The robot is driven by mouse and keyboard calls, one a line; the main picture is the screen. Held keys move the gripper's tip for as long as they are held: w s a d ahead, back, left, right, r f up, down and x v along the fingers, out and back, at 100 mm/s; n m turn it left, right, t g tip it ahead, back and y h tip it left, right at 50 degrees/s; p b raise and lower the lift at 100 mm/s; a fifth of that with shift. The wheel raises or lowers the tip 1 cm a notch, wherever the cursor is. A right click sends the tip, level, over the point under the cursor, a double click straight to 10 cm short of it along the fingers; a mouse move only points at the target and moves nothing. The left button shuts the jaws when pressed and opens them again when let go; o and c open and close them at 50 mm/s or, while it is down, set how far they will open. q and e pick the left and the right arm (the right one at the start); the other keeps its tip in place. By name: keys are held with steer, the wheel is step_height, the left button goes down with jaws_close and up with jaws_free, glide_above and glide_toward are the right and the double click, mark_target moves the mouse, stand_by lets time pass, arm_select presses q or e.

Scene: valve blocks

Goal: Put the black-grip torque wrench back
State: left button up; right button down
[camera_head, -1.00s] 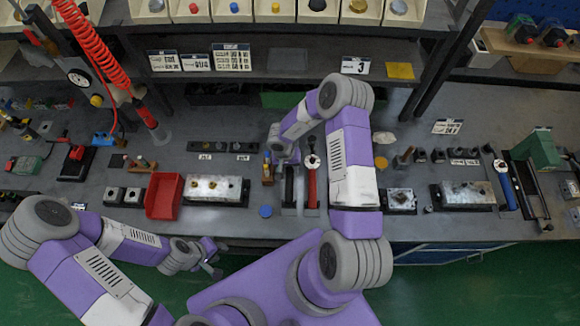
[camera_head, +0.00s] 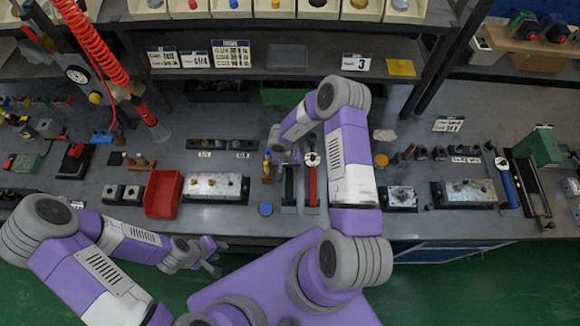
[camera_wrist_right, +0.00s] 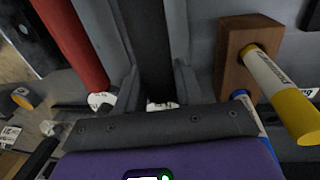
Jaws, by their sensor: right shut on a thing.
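The black-grip torque wrench (camera_head: 289,184) lies in a holder on the bench, beside the red-grip wrench (camera_head: 312,184). In the right wrist view its black grip (camera_wrist_right: 151,45) runs between my fingers. My right gripper (camera_wrist_right: 158,88) is shut on it; in the head view this gripper (camera_head: 284,157) is at the far end of the wrench, partly hidden by my arm. The red grip (camera_wrist_right: 75,45) shows to the left in the wrist view. My left gripper (camera_head: 214,259) hangs in front of the bench edge, away from the wrenches; its jaw opening is unclear.
A wooden block (camera_wrist_right: 233,55) with a yellow-capped marker (camera_wrist_right: 285,90) stands close to the right gripper in the wrist view. A red bin (camera_head: 163,195) and a metal valve block (camera_head: 216,187) are to the left. A blue-grip wrench (camera_head: 508,188) lies at the right.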

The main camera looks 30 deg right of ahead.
steer(key=shift+f, duration=0.8)
steer(key=c, duration=0.6)
jaws_free()
steer(key=shift+c, duration=0.2)
steer(key=r, duration=0.5)
steer(key=a+r, duration=0.1)
steer(key=r, duration=0.1)
steer(key=shift+w+r, duration=0.3)
steer(key=shift+s+f, duration=0.1)
